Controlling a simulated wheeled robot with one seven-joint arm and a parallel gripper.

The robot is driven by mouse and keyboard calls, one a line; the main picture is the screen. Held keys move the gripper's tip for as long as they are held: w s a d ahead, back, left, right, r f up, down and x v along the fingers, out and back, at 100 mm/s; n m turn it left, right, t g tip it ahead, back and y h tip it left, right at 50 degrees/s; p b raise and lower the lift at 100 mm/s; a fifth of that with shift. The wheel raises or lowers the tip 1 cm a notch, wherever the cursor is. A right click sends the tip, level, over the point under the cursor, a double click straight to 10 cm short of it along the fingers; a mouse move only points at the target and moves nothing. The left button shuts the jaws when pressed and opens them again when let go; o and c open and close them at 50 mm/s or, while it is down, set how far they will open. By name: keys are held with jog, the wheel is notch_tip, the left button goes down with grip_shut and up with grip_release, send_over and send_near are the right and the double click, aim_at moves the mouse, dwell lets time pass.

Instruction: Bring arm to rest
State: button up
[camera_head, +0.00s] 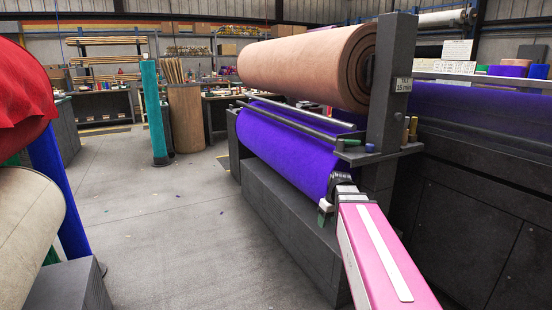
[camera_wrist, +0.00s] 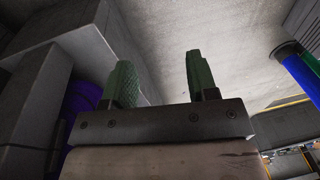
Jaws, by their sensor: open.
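My gripper (camera_head: 325,212) is at the end of my pink arm, in front of the near end of the purple felt roll (camera_head: 288,140). Its green fingers stand apart with nothing between them in the wrist view (camera_wrist: 161,75). Purple felt (camera_wrist: 83,96) shows at the left of that view, beside the fingers and apart from them. In the head view the arm's end hides part of the machine's near corner, and the fingers are small and partly hidden.
A tan roll (camera_head: 305,65) hangs above the purple one on the dark machine stand (camera_head: 285,225). A teal roll (camera_head: 152,108) stands upright further back. The grey floor (camera_head: 165,225) between is clear.

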jog(key=s+f+m+h, duration=0.1)
jog(key=s+f+m, duration=0.1)
jog(key=s+f, duration=0.3)
jog(key=s+a+f+m, duration=0.1)
jog(key=s+f, duration=0.4)
jog(key=f, duration=0.5)
jog(key=shift+s+m+h, duration=0.2)
jog(key=shift+m+h, duration=0.2)
jog(key=shift+m, duration=0.5)
